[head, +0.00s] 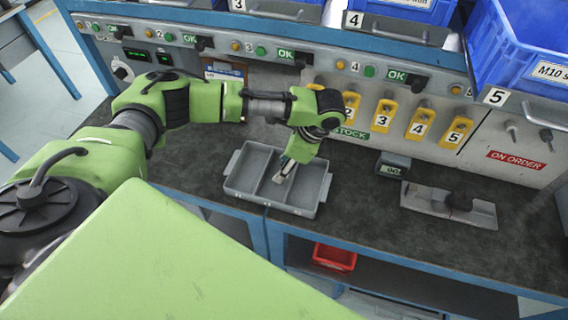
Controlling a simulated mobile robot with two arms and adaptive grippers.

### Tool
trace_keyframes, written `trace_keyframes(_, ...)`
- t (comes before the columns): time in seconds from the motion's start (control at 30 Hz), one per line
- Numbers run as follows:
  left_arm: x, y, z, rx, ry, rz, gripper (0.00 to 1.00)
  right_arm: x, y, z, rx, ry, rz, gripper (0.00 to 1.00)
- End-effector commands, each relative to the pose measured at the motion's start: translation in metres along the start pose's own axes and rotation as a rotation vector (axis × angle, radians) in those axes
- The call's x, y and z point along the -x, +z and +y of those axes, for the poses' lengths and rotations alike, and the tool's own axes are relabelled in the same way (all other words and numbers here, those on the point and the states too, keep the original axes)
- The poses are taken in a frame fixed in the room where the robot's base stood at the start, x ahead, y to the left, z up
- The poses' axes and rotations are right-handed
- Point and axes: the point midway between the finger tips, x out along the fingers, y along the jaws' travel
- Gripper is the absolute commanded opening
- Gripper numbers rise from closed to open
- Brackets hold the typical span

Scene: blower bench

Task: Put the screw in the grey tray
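The grey tray (232,188) stands on the dark bench top in the middle of the head view and has dividers forming compartments. My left gripper (284,173) points down over the tray, around its middle and right compartments. Its fingers are small and partly hidden by the wrist, so I cannot tell whether they are open or shut, or whether they hold anything. I cannot make out a screw anywhere. My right gripper is not in view.
A grey fixture with a dark part (450,205) and a small display box (392,163) are right of the tray. Numbered yellow tags (421,122) hang on the back panel. Blue bins (520,45) stand above. A red bin (334,258) sits below the bench top.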

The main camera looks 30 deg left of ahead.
Motion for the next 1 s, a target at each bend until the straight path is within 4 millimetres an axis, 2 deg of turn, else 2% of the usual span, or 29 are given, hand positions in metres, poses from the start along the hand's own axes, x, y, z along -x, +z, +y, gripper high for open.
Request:
trace_keyframes(0.27,0.006,0.001,-0.001,0.000,-0.002,0.001,0.44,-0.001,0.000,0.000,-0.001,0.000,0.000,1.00)
trace_keyframes(0.37,0.020,0.000,-0.001,0.001,-0.003,0.003,0.44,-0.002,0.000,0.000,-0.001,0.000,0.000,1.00)
trace_keyframes(0.6,0.071,-0.001,-0.001,-0.001,-0.003,0.003,0.44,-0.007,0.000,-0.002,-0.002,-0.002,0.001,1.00)
trace_keyframes(0.8,0.107,0.000,-0.001,0.000,-0.002,0.002,0.44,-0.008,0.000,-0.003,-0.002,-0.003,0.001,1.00)
trace_keyframes(1.0,0.122,0.001,0.000,0.001,0.000,0.000,0.44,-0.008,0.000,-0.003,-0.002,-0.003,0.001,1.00)
